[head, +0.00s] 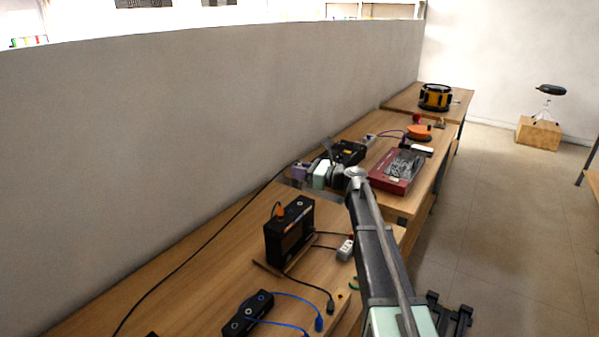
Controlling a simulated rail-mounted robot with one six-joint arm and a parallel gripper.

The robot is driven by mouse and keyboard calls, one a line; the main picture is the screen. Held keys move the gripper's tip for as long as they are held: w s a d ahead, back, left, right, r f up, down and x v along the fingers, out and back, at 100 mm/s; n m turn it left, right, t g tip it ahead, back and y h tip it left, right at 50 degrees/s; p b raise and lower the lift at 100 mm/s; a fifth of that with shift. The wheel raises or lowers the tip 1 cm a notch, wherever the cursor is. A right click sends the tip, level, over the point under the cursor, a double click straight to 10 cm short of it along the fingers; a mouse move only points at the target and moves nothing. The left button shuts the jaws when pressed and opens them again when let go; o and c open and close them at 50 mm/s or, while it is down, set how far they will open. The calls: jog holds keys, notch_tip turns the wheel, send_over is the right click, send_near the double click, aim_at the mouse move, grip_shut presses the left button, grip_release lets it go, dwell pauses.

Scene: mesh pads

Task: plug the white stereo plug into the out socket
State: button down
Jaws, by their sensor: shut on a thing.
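My gripper (299,171) is at the end of my arm, over the far part of the long wooden bench and near the grey wall. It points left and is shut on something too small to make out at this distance. I cannot pick out the white stereo plug or read any socket label. A low black box (246,314) with round sockets and blue cables lies nearer still. I cannot tell which device has the out socket.
A black device (348,152) sits just beyond my wrist, with a red case (397,171) to its right. A white power strip (345,249) and dark cables lie by the upright box. An orange round thing (418,132) and a drum (435,97) stand farther back.

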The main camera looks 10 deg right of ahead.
jog(key=shift+f+b, duration=2.55)
jog(key=shift+f, duration=0.25)
jog(key=shift+f+b, duration=2.1)
jog(key=c, duration=0.9)
grip_release()
jog(key=shift+r, duration=0.1)
jog(key=shift+c, duration=0.2)
jog(key=v, duration=1)
jog(key=shift+s+d, duration=0.25)
jog(key=shift+d, duration=0.05)
